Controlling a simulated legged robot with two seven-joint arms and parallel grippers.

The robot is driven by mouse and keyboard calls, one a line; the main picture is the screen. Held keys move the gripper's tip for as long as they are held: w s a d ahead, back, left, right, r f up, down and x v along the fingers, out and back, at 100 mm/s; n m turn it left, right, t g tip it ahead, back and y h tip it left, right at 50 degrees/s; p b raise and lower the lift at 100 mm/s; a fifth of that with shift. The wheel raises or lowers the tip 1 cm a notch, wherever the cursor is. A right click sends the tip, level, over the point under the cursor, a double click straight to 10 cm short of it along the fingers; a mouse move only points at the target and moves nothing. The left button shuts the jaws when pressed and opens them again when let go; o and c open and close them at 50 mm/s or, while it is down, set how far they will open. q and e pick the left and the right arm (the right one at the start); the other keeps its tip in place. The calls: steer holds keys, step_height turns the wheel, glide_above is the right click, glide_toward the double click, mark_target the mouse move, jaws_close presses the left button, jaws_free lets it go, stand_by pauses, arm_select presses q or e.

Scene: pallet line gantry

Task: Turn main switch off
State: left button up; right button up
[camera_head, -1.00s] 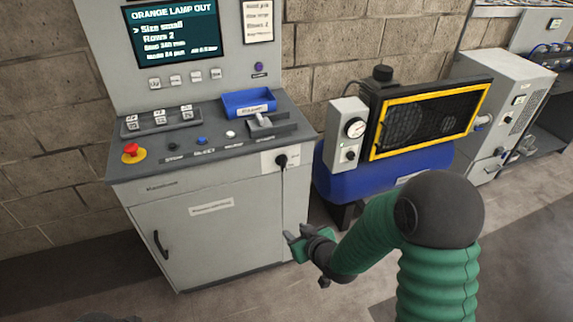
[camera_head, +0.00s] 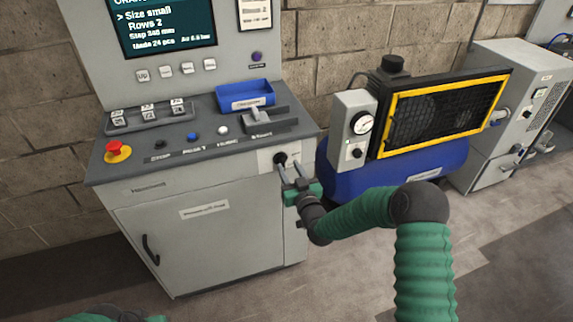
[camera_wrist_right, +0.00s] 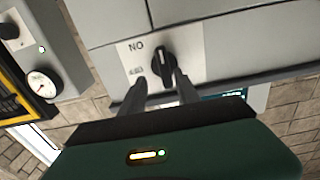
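The main switch is a black rotary knob (camera_head: 280,159) on a pale plate at the upper right of the grey cabinet's front. In the right wrist view the knob (camera_wrist_right: 163,63) has its grip ridge roughly upright, beside lettering that appears as an upside-down "ON". My right gripper (camera_head: 291,169) is just in front of the knob, its fingers spread and pointing at it. In the right wrist view the open fingers (camera_wrist_right: 160,82) reach toward the knob's lower side; I cannot tell whether they touch it. Only a bit of my left arm shows at the bottom left edge.
The cabinet's console (camera_head: 200,130) carries a red emergency button (camera_head: 115,148), small buttons, a blue tray (camera_head: 245,96) and a lever (camera_head: 256,120). A blue compressor (camera_head: 390,170) with a yellow-framed grille stands close to the right. The floor in front is clear.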

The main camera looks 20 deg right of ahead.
mark_target(283, 163)
steer(key=w, duration=0.2)
steer(key=shift+w+a, duration=0.3)
steer(key=shift+a, duration=0.05)
steer(key=shift+w+a+r, duration=0.15)
steer(key=shift+w+a, duration=0.1)
steer(key=shift+a, duration=0.2)
steer(key=shift+d, duration=0.4)
steer(key=c, duration=0.5)
steer(key=shift+c, duration=1.4)
steer(key=shift+a, duration=0.1)
jaws_close()
